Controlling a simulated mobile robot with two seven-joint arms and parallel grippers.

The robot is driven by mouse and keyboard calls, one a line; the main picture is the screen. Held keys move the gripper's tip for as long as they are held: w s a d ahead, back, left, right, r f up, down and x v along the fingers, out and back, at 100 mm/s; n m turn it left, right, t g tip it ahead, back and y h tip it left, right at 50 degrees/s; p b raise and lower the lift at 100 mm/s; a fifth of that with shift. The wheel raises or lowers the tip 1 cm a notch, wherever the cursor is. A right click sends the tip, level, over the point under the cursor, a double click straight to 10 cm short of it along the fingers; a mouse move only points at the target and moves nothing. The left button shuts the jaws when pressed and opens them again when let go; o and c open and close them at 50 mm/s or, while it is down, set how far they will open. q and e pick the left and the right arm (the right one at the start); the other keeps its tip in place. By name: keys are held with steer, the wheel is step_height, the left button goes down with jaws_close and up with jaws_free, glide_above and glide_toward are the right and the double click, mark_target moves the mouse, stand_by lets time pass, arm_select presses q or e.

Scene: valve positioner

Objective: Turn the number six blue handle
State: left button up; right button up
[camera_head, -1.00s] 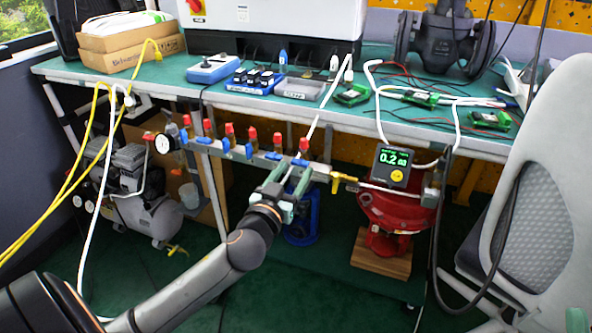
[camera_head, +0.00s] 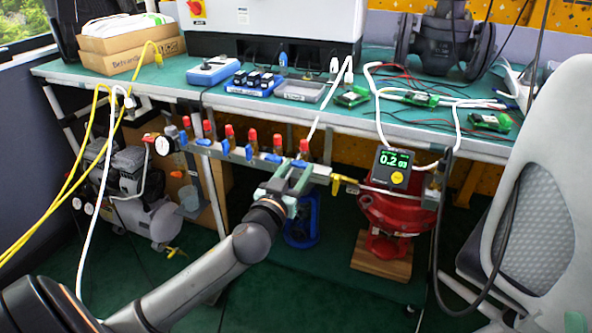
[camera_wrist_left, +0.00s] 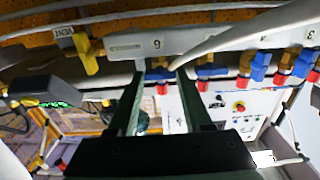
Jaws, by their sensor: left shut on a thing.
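The pipe manifold (camera_head: 215,150) runs along the front of the bench with a row of blue handles and red-tipped fittings. In the left wrist view, the plate marked 6 (camera_wrist_left: 135,45) is beside the number six blue handle (camera_wrist_left: 159,75). My left gripper (camera_wrist_left: 157,77) is shut on this blue handle, with one green finger on each side of it. In the head view, my left gripper (camera_head: 298,170) is at the right end of the row and partly covers the handle. My right gripper is not in view.
A yellow vent valve (camera_head: 337,183) sits just right of my gripper. A red actuator (camera_head: 397,212) with a display (camera_head: 394,164) stands further right. A white cable (camera_head: 325,105) hangs near the gripper. A grey chair (camera_head: 550,190) fills the right side.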

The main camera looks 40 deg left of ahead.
arm_select(q)
jaws_close()
